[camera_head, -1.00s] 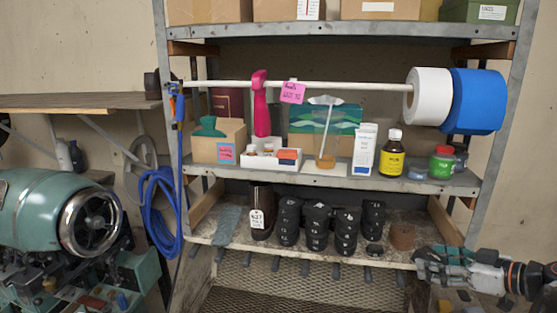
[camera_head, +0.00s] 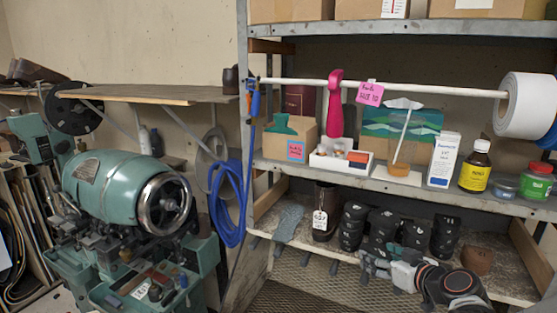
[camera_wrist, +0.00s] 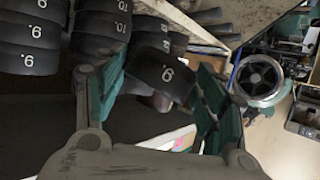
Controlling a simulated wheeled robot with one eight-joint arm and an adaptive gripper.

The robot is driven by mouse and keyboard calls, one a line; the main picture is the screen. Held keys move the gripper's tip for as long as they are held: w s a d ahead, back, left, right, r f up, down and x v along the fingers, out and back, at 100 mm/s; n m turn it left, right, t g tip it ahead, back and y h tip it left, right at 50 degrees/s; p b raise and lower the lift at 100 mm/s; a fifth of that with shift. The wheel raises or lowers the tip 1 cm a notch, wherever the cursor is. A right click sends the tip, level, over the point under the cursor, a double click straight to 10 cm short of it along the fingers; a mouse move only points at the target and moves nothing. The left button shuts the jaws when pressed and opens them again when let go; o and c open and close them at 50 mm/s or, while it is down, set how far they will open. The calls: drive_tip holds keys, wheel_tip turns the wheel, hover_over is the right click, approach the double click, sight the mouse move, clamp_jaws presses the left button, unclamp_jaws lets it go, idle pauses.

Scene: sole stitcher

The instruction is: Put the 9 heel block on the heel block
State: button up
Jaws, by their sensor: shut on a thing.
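In the wrist view, my gripper (camera_wrist: 158,88) has its green-padded fingers shut on a black heel block marked 9 (camera_wrist: 160,70), which is tilted. Stacks of black heel blocks stand beyond it: one marked 9 (camera_wrist: 28,42) at the left and one marked 10 (camera_wrist: 103,22) nearer the middle. In the head view, my gripper (camera_head: 370,263) is at the front of the lower shelf, before the heel block stacks (camera_head: 383,222). The held block is not clear there, and I cannot tell which stack is which.
A tagged dark brown cylinder (camera_head: 326,205) stands left of the stacks; a brown round piece (camera_head: 477,260) sits to their right. The shelf (camera_head: 350,180) above holds bottles and boxes. A green machine (camera_head: 125,190) and a blue hose (camera_head: 228,205) are at left.

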drive_tip(key=w+a, duration=0.1)
drive_tip(key=a, duration=0.7)
wheel_tip(320, 180, down, 26)
drive_tip(key=b, duration=2.6)
drive_tip(key=shift+w+d+r, duration=0.2)
drive_tip(key=shift+d+r, duration=0.05)
drive_tip(key=shift+d, duration=0.2)
